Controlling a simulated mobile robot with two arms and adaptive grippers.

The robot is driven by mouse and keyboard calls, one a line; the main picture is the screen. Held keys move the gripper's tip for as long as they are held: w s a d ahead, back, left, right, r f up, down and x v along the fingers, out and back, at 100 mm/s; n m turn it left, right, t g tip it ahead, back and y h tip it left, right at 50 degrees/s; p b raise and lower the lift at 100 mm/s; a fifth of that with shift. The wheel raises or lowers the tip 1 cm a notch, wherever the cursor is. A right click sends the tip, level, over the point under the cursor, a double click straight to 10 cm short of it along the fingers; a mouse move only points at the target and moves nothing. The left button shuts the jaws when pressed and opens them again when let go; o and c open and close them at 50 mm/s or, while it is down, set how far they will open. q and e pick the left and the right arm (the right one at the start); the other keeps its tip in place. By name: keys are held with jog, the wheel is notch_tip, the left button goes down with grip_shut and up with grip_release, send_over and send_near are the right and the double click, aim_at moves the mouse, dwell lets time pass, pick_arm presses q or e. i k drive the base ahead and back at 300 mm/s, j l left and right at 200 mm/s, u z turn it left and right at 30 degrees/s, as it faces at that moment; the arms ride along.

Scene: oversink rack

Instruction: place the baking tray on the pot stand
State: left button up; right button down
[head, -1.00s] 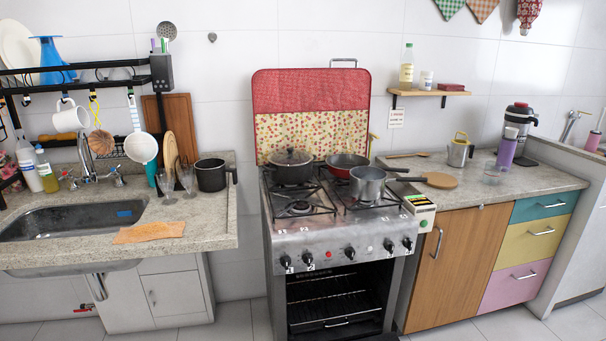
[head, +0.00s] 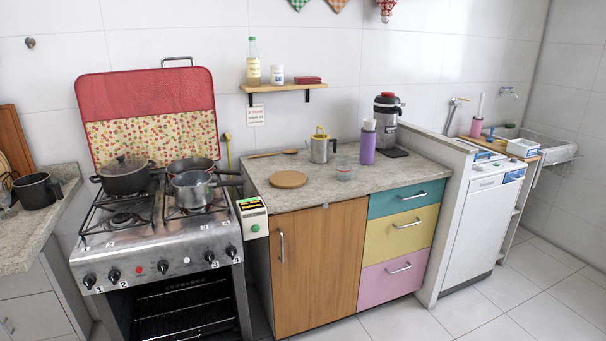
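No baking tray can be clearly made out. The open-fronted oven (head: 185,310) under the stove shows dark wire racks, and I cannot tell whether a tray lies inside. A flat round wooden disc (head: 288,179) lies bare on the counter right of the stove; it may be the pot stand, but I cannot tell for sure. Neither of my grippers is in view.
The stove (head: 150,250) carries a lidded dark pot (head: 124,178), a red pan (head: 190,165) and a steel saucepan (head: 192,190). A metal pot (head: 320,149), a glass (head: 344,170) and a purple bottle (head: 367,145) stand on the counter (head: 400,172). Floor shows at right.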

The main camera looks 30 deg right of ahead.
aim_at(288, 177)
jog(key=i+l, duration=0.1)
jog(key=l, duration=0.35)
jog(key=i+l+u, duration=0.1)
jog(key=l, duration=0.35)
jog(key=i+l+u, duration=0.1)
jog(key=l, duration=0.35)
jog(key=i+l, duration=0.15)
jog(key=l, duration=0.3)
jog(key=i+l+u, duration=0.1)
jog(key=l, duration=0.4)
